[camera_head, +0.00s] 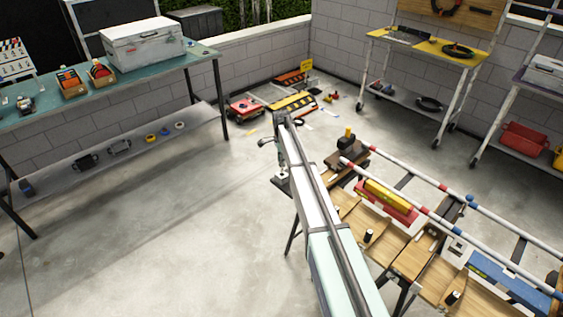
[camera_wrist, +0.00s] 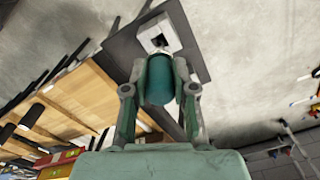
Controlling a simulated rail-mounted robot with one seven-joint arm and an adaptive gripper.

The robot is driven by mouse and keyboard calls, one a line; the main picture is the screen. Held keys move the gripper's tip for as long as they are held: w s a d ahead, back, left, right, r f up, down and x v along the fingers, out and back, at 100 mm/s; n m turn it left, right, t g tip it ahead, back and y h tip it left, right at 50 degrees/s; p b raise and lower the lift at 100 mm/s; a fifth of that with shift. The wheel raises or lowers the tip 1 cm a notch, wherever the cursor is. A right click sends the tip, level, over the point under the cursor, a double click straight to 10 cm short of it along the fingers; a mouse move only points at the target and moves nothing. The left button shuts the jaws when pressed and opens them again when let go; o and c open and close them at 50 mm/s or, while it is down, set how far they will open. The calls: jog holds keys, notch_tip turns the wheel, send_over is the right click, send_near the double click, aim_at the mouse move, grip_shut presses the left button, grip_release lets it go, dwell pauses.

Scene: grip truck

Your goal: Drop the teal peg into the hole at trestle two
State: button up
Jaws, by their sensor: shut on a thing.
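The teal peg (camera_wrist: 158,82) is between the two fingers of my gripper (camera_wrist: 159,92) in the wrist view, and the fingers are shut on it. Beyond the peg is a pale grey block (camera_wrist: 172,34) with a dark square hole (camera_wrist: 159,41), on a dark grey plate (camera_wrist: 126,46). The hole shows just past the peg's far end; I cannot tell the gap between them. The peg is not clear there.
Wooden trestle tops (camera_head: 413,258) with red-and-white rails (camera_head: 405,167), a yellow-and-red item (camera_head: 388,198) and a blue item (camera_head: 508,284) lie to the right. A yellow-topped dark block (camera_head: 347,141) stands near the plate. The concrete floor at left (camera_head: 180,220) is clear.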

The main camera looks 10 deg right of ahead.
jog(key=shift+r+p, duration=0.3)
jog(key=shift+r, duration=0.8)
jog(key=shift+r, duration=0.2)
jog(key=shift+r+p, duration=1.25)
jog(key=shift+r, duration=2.3)
jog(key=shift+d, duration=0.1)
